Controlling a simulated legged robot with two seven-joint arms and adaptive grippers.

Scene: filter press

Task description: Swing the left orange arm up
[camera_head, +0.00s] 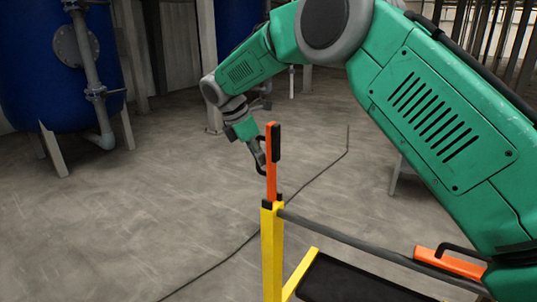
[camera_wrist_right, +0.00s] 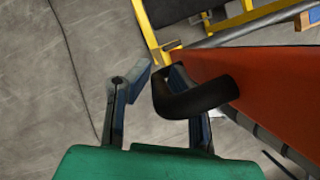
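The left orange arm (camera_head: 271,180) stands upright on top of a yellow post (camera_head: 272,250) in the head view. In the right wrist view it is a broad orange face (camera_wrist_right: 265,85) on the right. Its black handle (camera_wrist_right: 200,97) bends out from that face, with its end between the fingers. My right gripper (camera_head: 260,155) is beside the upper part of the arm. In the right wrist view my right gripper (camera_wrist_right: 157,75) has its fingers spread, with a gap to the left of the handle. My left gripper is not in view.
A second orange arm (camera_head: 450,263) with a black handle lies low at the right, partly behind my right arm. A dark bar (camera_head: 350,240) runs from the yellow post toward it. A blue tank (camera_head: 60,70) stands at the back left. The floor on the left is open.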

